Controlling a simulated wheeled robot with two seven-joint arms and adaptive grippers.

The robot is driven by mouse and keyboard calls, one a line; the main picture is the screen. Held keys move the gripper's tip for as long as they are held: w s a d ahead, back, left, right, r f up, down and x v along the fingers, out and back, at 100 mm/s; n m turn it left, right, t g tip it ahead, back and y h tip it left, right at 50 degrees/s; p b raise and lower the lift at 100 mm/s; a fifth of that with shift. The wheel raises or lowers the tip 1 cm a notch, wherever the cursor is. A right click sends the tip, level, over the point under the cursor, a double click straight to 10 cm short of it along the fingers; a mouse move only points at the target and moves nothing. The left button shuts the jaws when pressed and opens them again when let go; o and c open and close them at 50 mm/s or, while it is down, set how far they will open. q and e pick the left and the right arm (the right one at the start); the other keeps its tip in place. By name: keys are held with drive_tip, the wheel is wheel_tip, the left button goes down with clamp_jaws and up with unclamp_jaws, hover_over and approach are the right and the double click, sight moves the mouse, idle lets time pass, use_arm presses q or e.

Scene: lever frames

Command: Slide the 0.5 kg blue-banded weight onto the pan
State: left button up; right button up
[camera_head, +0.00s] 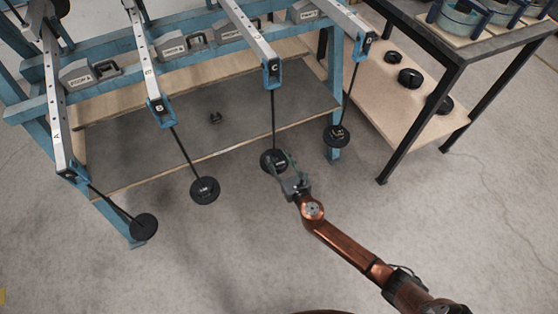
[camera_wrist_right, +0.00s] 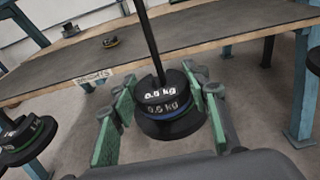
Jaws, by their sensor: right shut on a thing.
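The weight (camera_wrist_right: 158,108) is a dark disc marked 0.5 kg with a thin bluish band near its lower edge. Another disc (camera_wrist_right: 158,88) marked 0.5 kg sits directly above it on the same hanging rod (camera_wrist_right: 150,40). A wider black disc, the pan (camera_wrist_right: 172,130), shows below them. In the head view this stack (camera_head: 268,160) hangs from lever C (camera_head: 272,72). My right gripper (camera_head: 280,165) reaches it from the front; its green-padded fingers (camera_wrist_right: 160,82) are shut on the weight, one each side. Finger contact is partly hidden. My left gripper is not in view.
Other loaded pans hang from lever A (camera_head: 144,227), lever B (camera_head: 204,190) and lever D (camera_head: 336,135). A blue frame (camera_head: 332,95) with a grey shelf (camera_head: 200,110) stands behind. A rack (camera_head: 455,110) at right holds several black weights on its lower board.

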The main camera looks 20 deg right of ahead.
sight(275, 154)
drive_tip(key=shift+w+r, duration=0.15)
drive_tip(key=shift+w, duration=0.1)
drive_tip(key=shift+w, duration=0.3)
drive_tip(key=shift+w, duration=0.15)
drive_tip(key=shift+w+a, duration=0.1)
drive_tip(key=shift+w, duration=1.25)
idle(0.8)
drive_tip(key=shift+f+b, duration=0.45)
drive_tip(key=shift+b, duration=0.1)
idle(0.4)
drive_tip(key=o, duration=1.4)
drive_tip(key=shift+o, duration=0.2)
drive_tip(key=shift+f, duration=0.15)
